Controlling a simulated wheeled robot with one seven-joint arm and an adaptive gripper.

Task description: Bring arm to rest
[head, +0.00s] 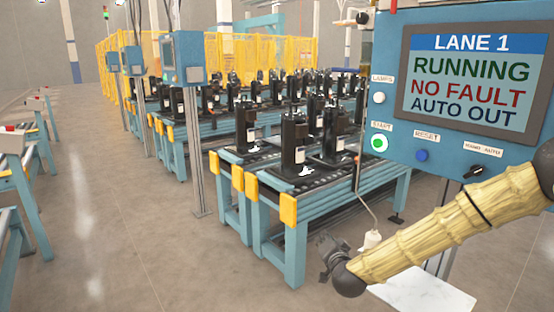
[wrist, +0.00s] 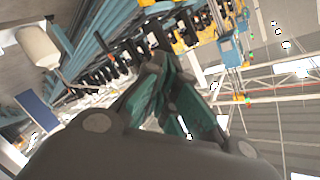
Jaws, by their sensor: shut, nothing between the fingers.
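My gripper (head: 326,258) hangs at the end of my beige-sleeved arm, low in the head view, over the open floor right of the conveyor's front end. It is shut and empty, and it appears to touch nothing. In the wrist view its dark fingers (wrist: 180,85) cover the middle. The lane panel (head: 390,95) stands at the right, and its screen (head: 472,82) reads LANE 1, RUNNING, NO FAULT, AUTO OUT. Below the screen are a green-lit start button (head: 379,143), a blue reset button (head: 421,155) and a black hand/auto switch (head: 474,171).
A roller conveyor (head: 330,197) carries black compressors (head: 293,145) in the middle. A white hanging piece (head: 371,240) on a cord is close beside my gripper. A white plate (head: 425,292) lies below my arm. Yellow fencing (head: 240,60) stands behind; the left aisle (head: 120,230) is clear.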

